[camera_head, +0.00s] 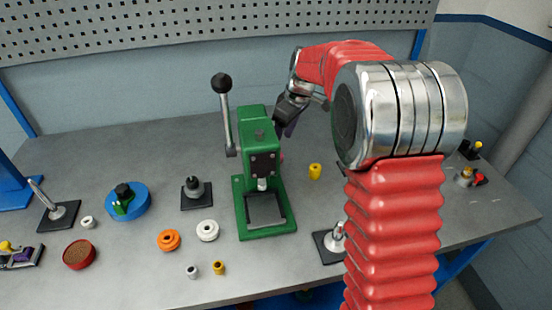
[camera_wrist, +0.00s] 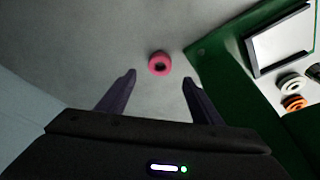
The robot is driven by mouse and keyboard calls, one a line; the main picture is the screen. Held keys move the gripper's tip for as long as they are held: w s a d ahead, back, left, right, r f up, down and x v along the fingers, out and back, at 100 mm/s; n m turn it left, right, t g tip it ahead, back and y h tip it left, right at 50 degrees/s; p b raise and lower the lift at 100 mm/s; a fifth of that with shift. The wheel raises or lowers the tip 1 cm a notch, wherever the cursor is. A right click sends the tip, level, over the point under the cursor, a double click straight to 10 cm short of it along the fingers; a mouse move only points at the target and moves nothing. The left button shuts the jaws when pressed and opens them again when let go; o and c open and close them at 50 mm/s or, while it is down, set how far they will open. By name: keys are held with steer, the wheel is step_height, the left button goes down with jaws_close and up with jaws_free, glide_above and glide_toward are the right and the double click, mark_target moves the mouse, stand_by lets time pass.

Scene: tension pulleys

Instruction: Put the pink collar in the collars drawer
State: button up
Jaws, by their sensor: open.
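The pink collar (camera_wrist: 159,63) is a small ring with a dark hole, lying flat on the grey bench in the wrist view. A sliver of pink (camera_head: 282,156) shows at the right edge of the green press in the head view. My gripper (camera_wrist: 159,82) is open and empty. Its two dark purple fingers stand apart, and in the picture the collar lies just beyond the gap between their tips. In the head view my gripper (camera_head: 289,127) is partly hidden behind the press. No collars drawer can be made out.
The green press (camera_head: 265,220) stands close beside the collar, its base (camera_wrist: 222,62) at the right in the wrist view. A yellow collar (camera_head: 315,171) stands right of the press. White (camera_head: 207,231) and orange (camera_head: 169,240) pulleys lie left of it. A pegboard (camera_head: 200,30) backs the bench.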

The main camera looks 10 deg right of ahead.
steer(key=shift+x, duration=1.05)
steer(key=shift+f, duration=0.15)
steer(key=shift+x, duration=2.45)
steer(key=shift+c, duration=0.7)
steer(key=c, duration=1.1)
step_height(320, 180, up, 18)
